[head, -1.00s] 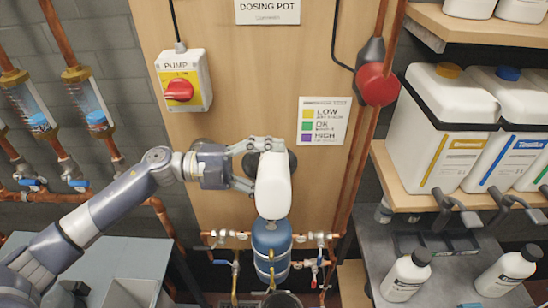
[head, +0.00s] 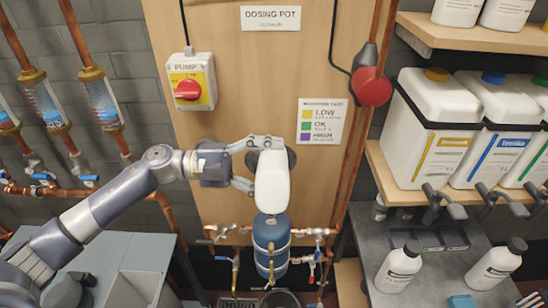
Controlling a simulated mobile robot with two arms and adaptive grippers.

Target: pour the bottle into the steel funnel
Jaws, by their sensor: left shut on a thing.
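My left gripper (head: 262,165) is shut on a white bottle (head: 273,185) in the middle of the head view. The bottle is in front of the wooden panel, and its lower end overlaps the top of the blue dosing pot (head: 271,238) in the picture. I cannot see the bottle's mouth or any liquid flowing. The steel funnel cannot be made out; the bottle covers the top of the pot. My right gripper is not in view.
Copper pipes and valves (head: 318,235) flank the pot. A dark bucket (head: 280,299) stands below it. A pump switch (head: 190,80) and level chart (head: 321,121) are on the panel.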

